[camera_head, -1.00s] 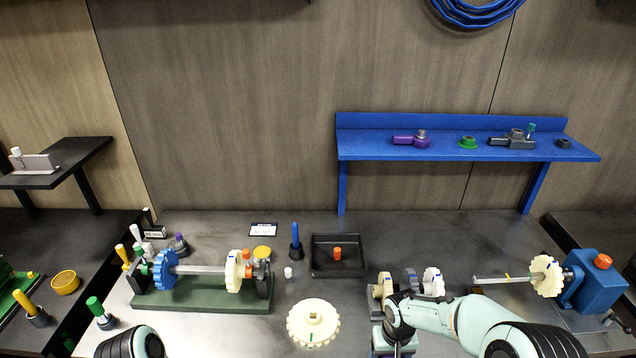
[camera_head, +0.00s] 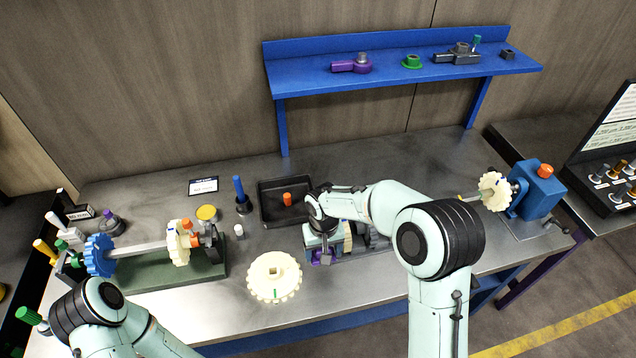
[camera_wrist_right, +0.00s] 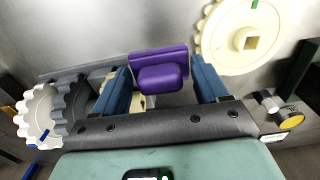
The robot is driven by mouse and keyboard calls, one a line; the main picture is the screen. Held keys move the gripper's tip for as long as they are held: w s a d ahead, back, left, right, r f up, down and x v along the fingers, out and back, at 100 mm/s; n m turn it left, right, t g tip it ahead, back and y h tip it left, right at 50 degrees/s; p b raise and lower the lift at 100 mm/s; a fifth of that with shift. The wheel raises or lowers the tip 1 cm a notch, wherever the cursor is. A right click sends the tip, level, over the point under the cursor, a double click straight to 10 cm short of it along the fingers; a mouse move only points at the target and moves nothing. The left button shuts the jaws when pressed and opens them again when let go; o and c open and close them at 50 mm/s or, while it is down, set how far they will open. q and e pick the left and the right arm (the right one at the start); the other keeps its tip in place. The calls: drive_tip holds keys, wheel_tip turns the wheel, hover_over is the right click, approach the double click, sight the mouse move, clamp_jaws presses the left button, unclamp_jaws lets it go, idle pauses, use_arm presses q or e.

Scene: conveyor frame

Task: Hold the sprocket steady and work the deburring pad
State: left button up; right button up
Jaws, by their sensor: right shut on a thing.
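The purple block with a rounded grip (camera_wrist_right: 160,75), which I take for the deburring pad, sits between the blue fingers of my right gripper (camera_wrist_right: 160,66). The gripper is shut on it. In the head view, my right gripper (camera_head: 322,250) is low over the bench in front of the black tray, and a bit of purple shows there. A cream sprocket (camera_head: 275,277) with a square hole and a green mark lies flat on the bench, left of this gripper and apart from it. It also shows in the wrist view (camera_wrist_right: 243,32). My left gripper is out of view.
A green-based stand (camera_head: 165,273) holds a shaft with blue and cream sprockets at left. A black tray (camera_head: 262,212) with an orange piece lies behind. Gears stand close by the right gripper. A blue motor block (camera_head: 537,190) is at right. Bare bench lies around the sprocket.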

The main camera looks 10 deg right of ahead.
drive_tip(key=w+a+r, duration=0.1)
drive_tip(key=a+r, duration=0.3)
drive_tip(key=a, duration=0.5)
drive_tip(key=f, duration=0.2)
drive_tip(key=a+f, duration=0.1)
drive_tip(key=f, duration=0.2)
drive_tip(key=shift+a+f, duration=0.1)
drive_tip(key=shift+f, duration=0.15)
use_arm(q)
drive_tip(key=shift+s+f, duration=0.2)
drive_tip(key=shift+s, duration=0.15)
use_arm(e)
drive_tip(key=shift+d+r, duration=1.05)
drive_tip(key=shift+r, duration=0.1)
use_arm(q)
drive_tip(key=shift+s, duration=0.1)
use_arm(e)
drive_tip(key=shift+s, duration=0.1)
